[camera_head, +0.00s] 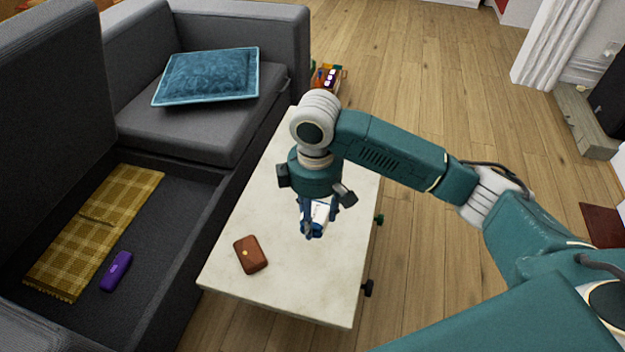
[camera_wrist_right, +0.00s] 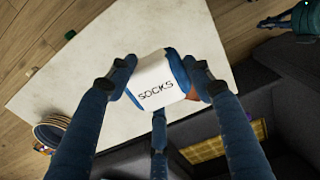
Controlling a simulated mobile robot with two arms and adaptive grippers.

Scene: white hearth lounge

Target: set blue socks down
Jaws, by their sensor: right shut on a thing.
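My right gripper (camera_head: 317,225) is over the white table (camera_head: 290,292), pointing down. It is shut on the blue socks (camera_head: 319,211), which have a white band. In the right wrist view, the fingers hold the socks (camera_wrist_right: 160,84) from both sides and the band reads "SOCKS". The table top (camera_wrist_right: 90,78) is behind them. I cannot tell whether the socks touch the table. My left gripper is not in view.
A brown wallet-like case (camera_head: 250,254) lies on the table left of the gripper. Left is a grey sofa (camera_head: 185,132) with a blue cushion (camera_head: 208,75), a yellow plaid cloth (camera_head: 98,235) and a purple case (camera_head: 116,271). The table's front part is clear.

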